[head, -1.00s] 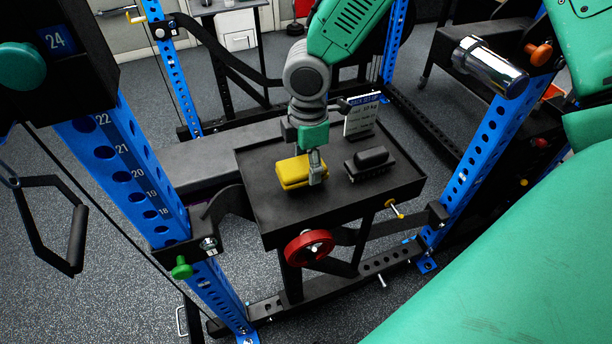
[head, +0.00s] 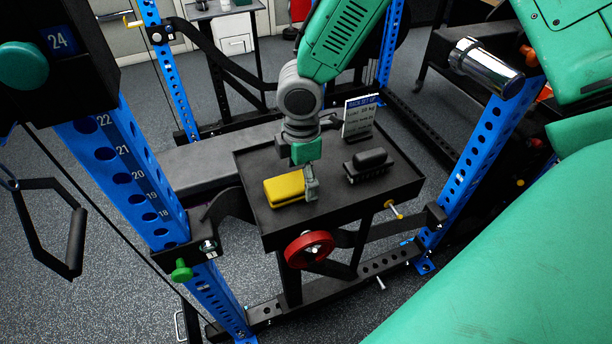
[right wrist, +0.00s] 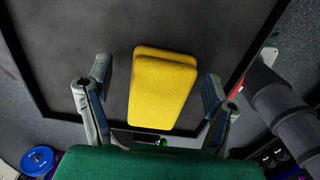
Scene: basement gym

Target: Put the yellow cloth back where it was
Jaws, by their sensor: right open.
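The yellow cloth (head: 284,190), a folded block, lies on the front left part of the black tray table (head: 345,212). It also shows in the right wrist view (right wrist: 163,90), over the dark tray surface. My right gripper (head: 311,188) is low over the tray, at the cloth's right side in the head view. In the right wrist view its two fingers (right wrist: 157,82) are spread apart, one to each side of the cloth, with gaps between. I cannot tell how far the fingertips are above the tray. My left gripper is not in view.
A black brush-like block (head: 369,164) sits on the tray to the right. A small sign (head: 359,117) stands at its back. Blue rack uprights (head: 131,165) flank the tray, and a grey bench (head: 200,160) lies at left. The tray's front right part is clear.

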